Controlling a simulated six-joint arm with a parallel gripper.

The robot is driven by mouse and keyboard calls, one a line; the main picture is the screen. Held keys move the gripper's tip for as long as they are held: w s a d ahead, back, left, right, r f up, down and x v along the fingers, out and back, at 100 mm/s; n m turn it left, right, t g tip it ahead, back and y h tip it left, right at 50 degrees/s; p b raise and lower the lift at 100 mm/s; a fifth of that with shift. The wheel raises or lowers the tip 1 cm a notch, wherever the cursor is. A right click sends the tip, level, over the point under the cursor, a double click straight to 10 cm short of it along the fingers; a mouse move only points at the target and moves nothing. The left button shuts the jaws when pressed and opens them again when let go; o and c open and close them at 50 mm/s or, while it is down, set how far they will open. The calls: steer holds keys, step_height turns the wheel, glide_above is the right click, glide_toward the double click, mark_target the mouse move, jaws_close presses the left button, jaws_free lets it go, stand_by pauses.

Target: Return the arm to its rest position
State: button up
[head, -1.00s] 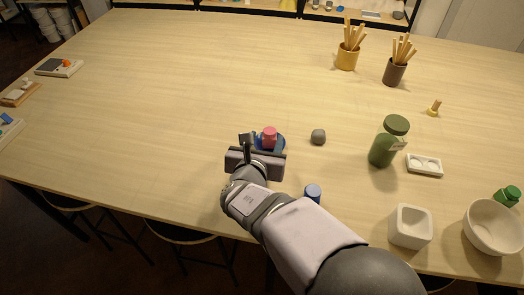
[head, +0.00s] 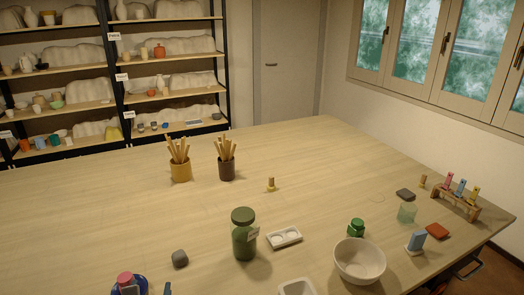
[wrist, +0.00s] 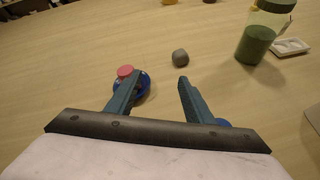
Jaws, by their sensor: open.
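My gripper (wrist: 159,82) is open, with its two teal fingers spread and nothing between them in the wrist view. The left finger overlaps a round blue dish (wrist: 145,85) with a pinkish-red knob-like piece (wrist: 125,71) on it; I cannot tell whether they touch. In the head view the red piece (head: 125,279) and blue dish (head: 142,283) are at the bottom left edge, with only bits of my fingers beside them. Most of my arm is out of that view.
A grey lump (head: 180,258), a green jar (head: 243,235), a white two-well tray (head: 284,237) and a white bowl (head: 360,261) stand nearby. Two tool pots (head: 180,170) (head: 227,167) stand farther back. The table's left and middle are largely clear.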

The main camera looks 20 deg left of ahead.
steer(key=w+d+m+g+h+p, duration=0.15)
steer(key=w+d+m+h, duration=0.25)
steer(key=w+d+m, duration=0.75)
steer(key=w+d+m+g+p, duration=0.1)
steer(key=d+m, duration=0.5)
steer(key=m, duration=0.1)
steer(key=w+d+m+g+h+p, duration=0.1)
steer(key=d+m, duration=0.6)
steer(key=m, duration=0.1)
steer(key=w+d+m+g+h, duration=0.1)
steer(key=d+m, duration=0.6)
steer(key=m, duration=0.1)
steer(key=shift+d+r+g+p, duration=0.1)
steer(key=shift+d+g+p, duration=0.05)
steer(key=shift+g+p, duration=0.25)
steer(key=s+d+f+m+g+b, duration=0.1)
steer(key=s+d+f+m, duration=0.1)
steer(key=d, duration=0.5)
steer(key=s+d+f+m+g+h, duration=0.1)
steer(key=s+d+f+g, duration=0.1)
steer(key=s+d+f, duration=0.2)
steer(key=s+d+f+m+g+b, duration=0.1)
steer(key=s+d+f+m, duration=0.1)
steer(key=s+d, duration=0.5)
steer(key=d+f, duration=0.1)
steer(key=d, duration=0.2)
steer(key=shift+d+f+m+g+b, duration=0.3)
steer(key=shift+d+m+g, duration=0.05)
